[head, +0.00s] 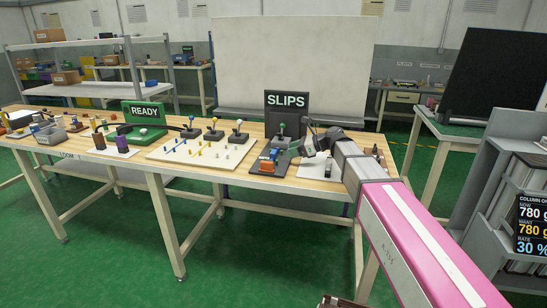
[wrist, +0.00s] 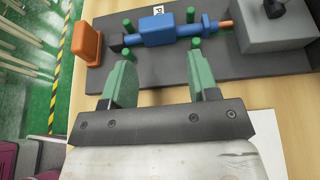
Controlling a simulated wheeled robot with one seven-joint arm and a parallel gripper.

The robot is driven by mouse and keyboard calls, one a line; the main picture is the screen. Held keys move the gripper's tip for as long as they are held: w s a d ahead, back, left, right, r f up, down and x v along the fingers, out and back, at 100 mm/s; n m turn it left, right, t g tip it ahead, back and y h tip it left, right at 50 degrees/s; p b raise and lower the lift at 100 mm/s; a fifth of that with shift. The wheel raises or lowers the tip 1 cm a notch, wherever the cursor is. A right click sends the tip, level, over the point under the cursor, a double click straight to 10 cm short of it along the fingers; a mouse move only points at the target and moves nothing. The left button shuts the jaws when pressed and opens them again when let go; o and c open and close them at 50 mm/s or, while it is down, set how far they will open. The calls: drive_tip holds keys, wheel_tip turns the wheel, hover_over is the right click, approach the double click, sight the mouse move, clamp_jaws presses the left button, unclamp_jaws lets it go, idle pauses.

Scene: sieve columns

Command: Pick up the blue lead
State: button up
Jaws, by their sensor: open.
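A blue lead (wrist: 168,27), a thick blue block with narrower blue and dark ends and a copper tip, lies across a dark plate (wrist: 150,62) among green pegs in the wrist view. In the head view a small blue piece (head: 272,153) shows on the plate below the SLIPS sign. My gripper (wrist: 161,82) is open, its green fingers apart and empty. The fingertips are short of the blue block in the picture, with the block beyond the gap between them. In the head view my gripper (head: 303,149) is beside the plate, partly hidden by my arm.
An orange block (wrist: 87,43) stands at the plate's left end. A grey box (wrist: 275,28) with a dark knob stands at its right. A SLIPS sign (head: 287,112) rises behind. A white board (head: 203,152) with blue and yellow pieces lies to the left.

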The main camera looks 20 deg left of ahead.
sight(276, 152)
drive_tip(key=x, duration=0.5)
drive_tip(key=shift+s+a+r, duration=0.2)
drive_tip(key=shift+a, duration=0.2)
drive_tip(key=c, duration=0.6)
drive_tip(key=shift+c, duration=0.2)
